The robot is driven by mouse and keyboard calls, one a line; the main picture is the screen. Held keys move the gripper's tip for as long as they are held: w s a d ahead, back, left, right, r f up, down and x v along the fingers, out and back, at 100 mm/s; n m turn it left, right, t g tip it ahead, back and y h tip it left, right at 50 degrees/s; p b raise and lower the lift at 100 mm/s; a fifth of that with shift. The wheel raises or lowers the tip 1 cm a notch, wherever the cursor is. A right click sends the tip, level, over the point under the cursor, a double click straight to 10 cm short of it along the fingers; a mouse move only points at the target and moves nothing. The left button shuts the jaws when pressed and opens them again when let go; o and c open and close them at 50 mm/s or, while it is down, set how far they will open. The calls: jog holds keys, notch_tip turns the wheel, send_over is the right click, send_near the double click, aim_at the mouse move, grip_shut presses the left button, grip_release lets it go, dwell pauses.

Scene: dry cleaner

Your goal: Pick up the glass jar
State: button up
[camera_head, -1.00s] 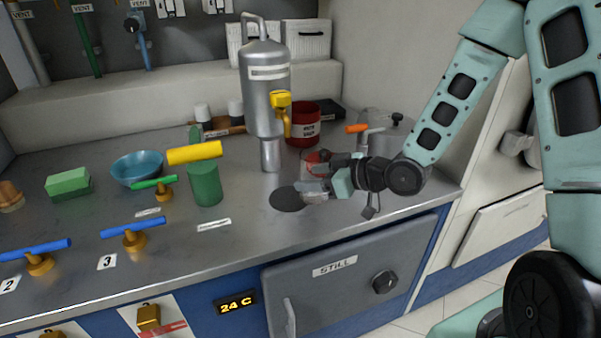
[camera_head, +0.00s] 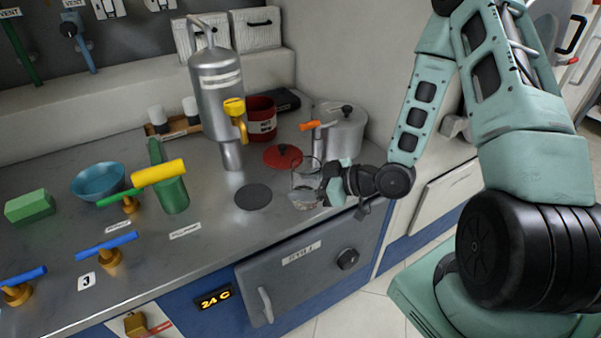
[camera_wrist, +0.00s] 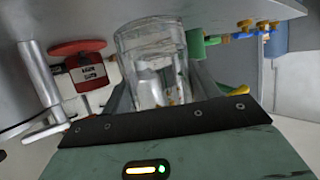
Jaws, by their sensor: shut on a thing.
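The clear glass jar (camera_head: 304,181) is at the right part of the counter in the head view, at the end of my arm. It fills the middle of the wrist view (camera_wrist: 155,65), between the two fingers. My gripper (camera_head: 322,186) is shut on the jar from the right side. The jar is see-through, so its outline is faint in the head view. I cannot tell whether its base touches the counter.
A dark round disc (camera_head: 253,196) lies left of the jar. A red lid (camera_head: 283,157) and a metal pot (camera_head: 343,132) stand behind it. The counter's front edge is close by.

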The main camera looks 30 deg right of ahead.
aim_at(317, 203)
jog(key=shift+s+d+p, duration=0.4)
jog(key=shift+s+d, duration=0.55)
jog(key=shift+s, duration=0.3)
